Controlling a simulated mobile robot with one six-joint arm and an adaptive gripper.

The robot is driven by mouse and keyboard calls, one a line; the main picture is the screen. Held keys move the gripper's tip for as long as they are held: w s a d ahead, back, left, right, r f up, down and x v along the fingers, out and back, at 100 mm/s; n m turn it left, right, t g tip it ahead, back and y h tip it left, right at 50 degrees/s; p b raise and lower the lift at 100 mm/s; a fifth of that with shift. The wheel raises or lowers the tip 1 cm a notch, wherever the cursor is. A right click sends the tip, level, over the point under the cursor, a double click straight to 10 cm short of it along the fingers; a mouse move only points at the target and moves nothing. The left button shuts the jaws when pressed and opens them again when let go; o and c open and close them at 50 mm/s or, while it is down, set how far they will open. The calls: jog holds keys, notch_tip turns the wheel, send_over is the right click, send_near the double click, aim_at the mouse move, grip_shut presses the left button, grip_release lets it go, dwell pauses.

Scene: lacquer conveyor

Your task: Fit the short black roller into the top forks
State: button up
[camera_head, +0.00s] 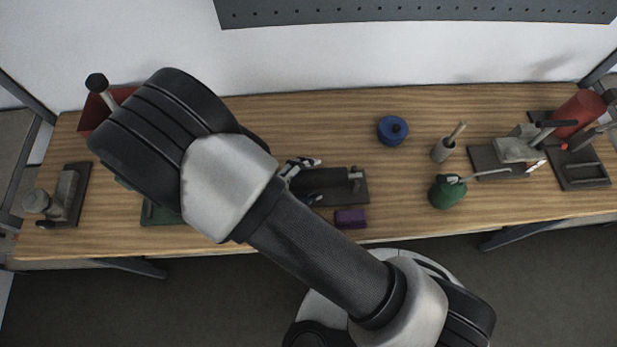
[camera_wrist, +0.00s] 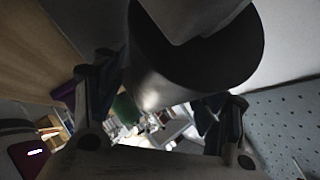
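My gripper (camera_head: 303,166) shows only as a small dark shape with light streaks, just behind a black machine. Most of it is hidden by my arm. The machine's dark base plate (camera_head: 362,190) carries a dark, roughly cylindrical part (camera_head: 325,180) lying lengthwise, with a grey upright (camera_head: 355,177) at its right end. I cannot make out the top forks or tell whether that part is the short black roller. In the wrist view two dark finger linkages stand apart at left and right. A large dark cylinder (camera_wrist: 185,88) covers the space between them, and I cannot tell whether it is held.
A purple block (camera_head: 350,217) lies in front of the machine. A blue round container (camera_head: 393,130), a cup (camera_head: 443,151) with a stick and a green oil can (camera_head: 447,193) stand to the right. A vise-like block (camera_head: 515,150) and red cylinder (camera_head: 580,112) are farther right.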

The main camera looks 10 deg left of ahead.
jog(key=c, duration=1.3)
jog(key=shift+c, duration=0.3)
jog(key=shift+r, duration=0.2)
